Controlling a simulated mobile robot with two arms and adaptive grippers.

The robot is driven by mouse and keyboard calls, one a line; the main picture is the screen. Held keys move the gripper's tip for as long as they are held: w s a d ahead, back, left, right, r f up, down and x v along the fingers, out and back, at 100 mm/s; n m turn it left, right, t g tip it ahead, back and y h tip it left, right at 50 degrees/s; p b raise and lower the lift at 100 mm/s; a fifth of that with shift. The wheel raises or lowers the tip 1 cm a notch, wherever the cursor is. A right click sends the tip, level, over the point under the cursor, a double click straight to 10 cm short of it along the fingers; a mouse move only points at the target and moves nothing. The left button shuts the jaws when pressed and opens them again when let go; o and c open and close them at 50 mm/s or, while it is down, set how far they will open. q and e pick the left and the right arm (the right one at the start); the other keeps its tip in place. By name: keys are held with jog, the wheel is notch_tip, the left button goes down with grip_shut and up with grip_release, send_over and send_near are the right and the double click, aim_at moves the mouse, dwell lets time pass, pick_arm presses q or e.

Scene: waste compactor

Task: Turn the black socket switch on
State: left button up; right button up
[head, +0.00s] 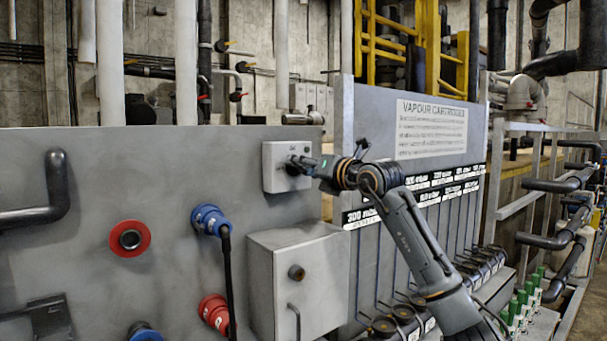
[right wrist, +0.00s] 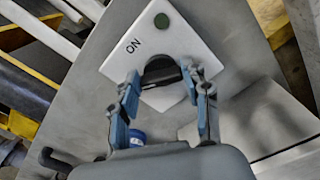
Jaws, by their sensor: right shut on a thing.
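The black socket switch (right wrist: 160,73) sits on a pale square switch box (head: 275,158), which is fixed near the top right of the grey panel. In the right wrist view the box (right wrist: 185,45) has the word "ON" and a green dot near a corner, and looks turned because of the camera's tilt. My right gripper (head: 300,165) reaches the box from the right. Its blue-padded fingers (right wrist: 164,76) are on either side of the black switch and shut on it. The gripper hides most of the switch in the head view. My left gripper is not in view.
Below the box are a blue plug (head: 208,219) with a black cable, a red plug (head: 213,312) and a grey cabinet (head: 305,280). A red-ringed socket (head: 130,238) and a bent black handle (head: 50,195) are to the left. A "Vapour cartridges" sign (head: 430,130) stands behind my right arm.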

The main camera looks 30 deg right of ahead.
jog(key=m+b, duration=0.1)
jog(key=m, duration=1.1)
jog(key=shift+d+f+b, duration=0.1)
jog(key=shift+f+b, duration=0.1)
jog(key=shift+b, duration=0.15)
dwell(0.4)
jog(key=o, duration=1.2)
jog(key=shift+w, duration=0.1)
jog(key=shift+c, duration=0.2)
jog(key=shift+s, duration=0.25)
jog(key=s+d, duration=0.1)
jog(key=s, duration=1)
jog(key=shift+s, duration=0.3)
jog(key=shift+f, duration=0.1)
